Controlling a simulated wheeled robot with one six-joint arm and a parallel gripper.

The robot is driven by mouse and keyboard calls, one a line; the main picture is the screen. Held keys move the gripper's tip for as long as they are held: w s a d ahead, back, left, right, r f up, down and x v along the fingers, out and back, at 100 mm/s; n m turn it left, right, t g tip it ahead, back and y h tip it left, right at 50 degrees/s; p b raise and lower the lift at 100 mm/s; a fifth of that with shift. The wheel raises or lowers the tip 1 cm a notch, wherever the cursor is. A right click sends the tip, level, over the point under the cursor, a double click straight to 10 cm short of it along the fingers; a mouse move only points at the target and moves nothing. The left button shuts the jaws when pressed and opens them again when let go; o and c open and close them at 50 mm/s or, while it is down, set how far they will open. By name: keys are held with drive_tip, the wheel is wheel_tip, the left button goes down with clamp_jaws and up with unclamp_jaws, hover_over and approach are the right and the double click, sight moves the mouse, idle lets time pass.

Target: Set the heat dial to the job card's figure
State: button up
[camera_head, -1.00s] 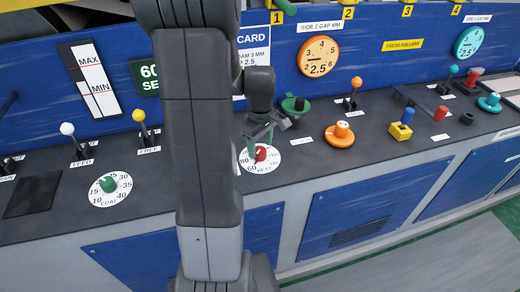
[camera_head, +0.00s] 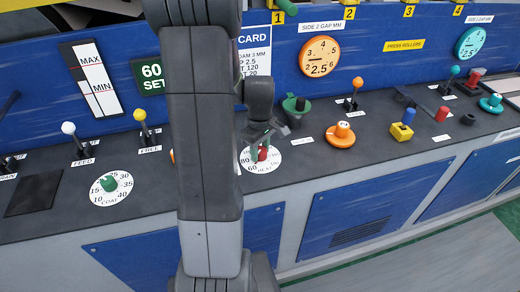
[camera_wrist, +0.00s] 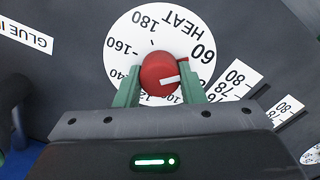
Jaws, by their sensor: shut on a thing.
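The heat dial is a red knob (camera_wrist: 158,70) with a white pointer line on a round white HEAT plate (camera_wrist: 180,35). In the wrist view the pointer aims right, between the 60 and 100, toward the right finger, which hides the figures there. My gripper (camera_wrist: 161,79) is shut on the knob, with a green finger on each side. In the head view the red knob (camera_head: 263,154) shows below my gripper. The job card (camera_head: 254,42) hangs on the blue panel behind. My arm hides its left part; line ends reading "T 120" and "T 20" show.
A green COAT dial (camera_head: 109,184) lies to the left and an orange knob (camera_head: 342,132) to the right. A green and black piece (camera_head: 296,105) stands close behind my gripper's right side. Several levers and knobs line the dark console top (camera_head: 210,235).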

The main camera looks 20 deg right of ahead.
drive_tip(key=m+b, duration=0.1)
drive_tip(key=m, duration=0.6)
drive_tip(key=shift+d+m, duration=0.1)
drive_tip(key=shift+m, duration=0.2)
drive_tip(key=m, duration=0.3)
drive_tip(key=shift+m+b, duration=0.4)
drive_tip(key=m, duration=0.3)
drive_tip(key=shift+m, duration=0.3)
drive_tip(key=m, duration=0.6)
drive_tip(key=shift+d+b, duration=0.1)
drive_tip(key=shift+b, duration=0.3)
drive_tip(key=m, duration=0.5)
drive_tip(key=shift+s+m, duration=0.1)
drive_tip(key=shift+m, duration=0.2)
